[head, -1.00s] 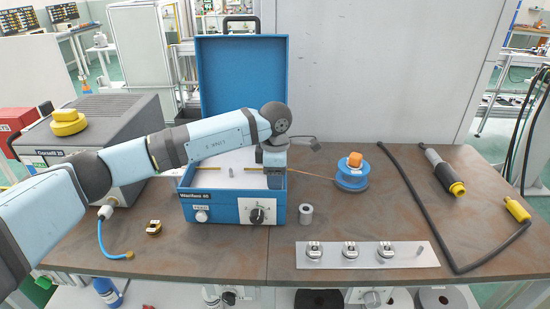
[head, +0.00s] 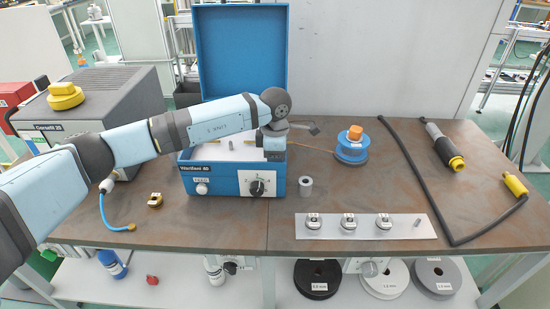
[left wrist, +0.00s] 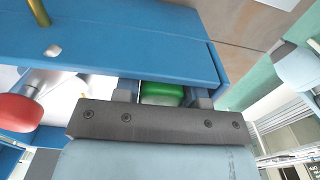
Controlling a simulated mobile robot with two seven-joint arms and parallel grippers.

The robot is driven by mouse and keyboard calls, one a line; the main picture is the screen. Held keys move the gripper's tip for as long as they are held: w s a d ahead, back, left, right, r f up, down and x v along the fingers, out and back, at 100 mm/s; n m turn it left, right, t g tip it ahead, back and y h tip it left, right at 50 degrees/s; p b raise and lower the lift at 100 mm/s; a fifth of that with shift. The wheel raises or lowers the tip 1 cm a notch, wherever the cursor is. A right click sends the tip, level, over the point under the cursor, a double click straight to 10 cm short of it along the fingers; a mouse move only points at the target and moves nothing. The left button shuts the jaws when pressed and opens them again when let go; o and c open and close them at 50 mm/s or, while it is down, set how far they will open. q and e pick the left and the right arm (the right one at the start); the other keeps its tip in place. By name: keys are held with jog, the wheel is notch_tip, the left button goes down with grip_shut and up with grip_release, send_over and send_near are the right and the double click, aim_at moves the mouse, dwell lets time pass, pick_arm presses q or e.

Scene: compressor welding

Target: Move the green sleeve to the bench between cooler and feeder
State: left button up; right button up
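The green sleeve shows in the left wrist view (left wrist: 162,92), between the two fingers of my left gripper (left wrist: 161,96). Whether the fingers press on it or stand slightly apart is not clear. In the head view my left gripper (head: 273,153) points down at the right side of the open blue unit (head: 222,183), and the sleeve is hidden there. A grey unit (head: 92,118) with a yellow piece on top stands at the left. I cannot tell from its look which unit is the cooler. My right gripper is not in view.
Between the units, a blue hose (head: 115,222) and a small yellow-black part (head: 155,200) lie on the brown bench (head: 170,230). A grey cylinder (head: 305,187), a blue spool (head: 352,151) and a white plate (head: 365,231) with several parts are to the right. The raised blue lid (head: 240,50) stands behind.

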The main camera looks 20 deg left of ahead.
pick_arm(q)
grip_shut()
jog(key=shift+r, duration=0.4)
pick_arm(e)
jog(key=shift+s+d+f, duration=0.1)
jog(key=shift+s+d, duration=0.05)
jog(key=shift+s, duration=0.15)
pick_arm(q)
jog(key=shift+r+p, duration=0.6)
jog(key=shift+r, duration=0.25)
jog(key=shift+r+p, duration=0.6)
jog(key=shift+r, duration=0.75)
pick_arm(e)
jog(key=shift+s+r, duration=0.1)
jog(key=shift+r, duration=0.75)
